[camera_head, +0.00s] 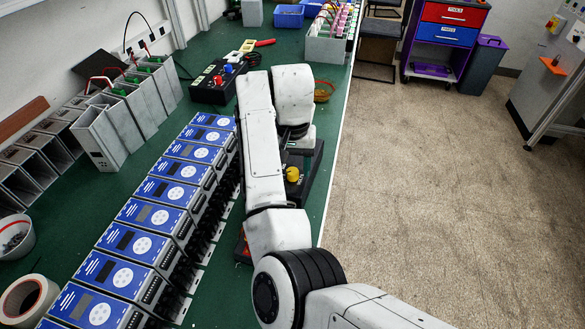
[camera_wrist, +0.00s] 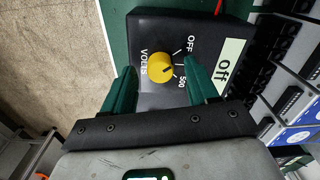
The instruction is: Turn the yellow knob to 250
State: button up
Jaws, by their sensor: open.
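The yellow knob (camera_wrist: 155,70) sits on a black box (camera_wrist: 205,32) with white markings OFF, VOLTS and 500. A dark pointer line on the knob points right, between OFF and 500 and nearer 500. A pale green panel beside it reads "off". My gripper (camera_wrist: 160,75) is open, with its green fingers on either side of the knob and gaps showing. In the head view a yellow knob (camera_head: 293,174) shows on a black box at the bench edge, beside my arm. My fingertips are hidden there.
A row of blue-faced units (camera_head: 145,214) stands just left of my arm. A black box with red and blue knobs (camera_head: 213,83) lies beyond, and grey metal cases (camera_head: 105,130) stand at the left. The floor to the right is open.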

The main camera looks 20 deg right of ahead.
jog(key=shift+f, duration=0.6)
jog(key=c, duration=1)
jog(key=shift+c, duration=0.2)
jog(key=shift+r, duration=0.1)
jog(key=m+p, duration=0.1)
jog(key=m, duration=0.2)
jog(key=shift+p, duration=0.4)
jog(key=shift+m+p, duration=0.8)
jog(key=shift+m, duration=1.6)
jog(key=shift+w, duration=0.1)
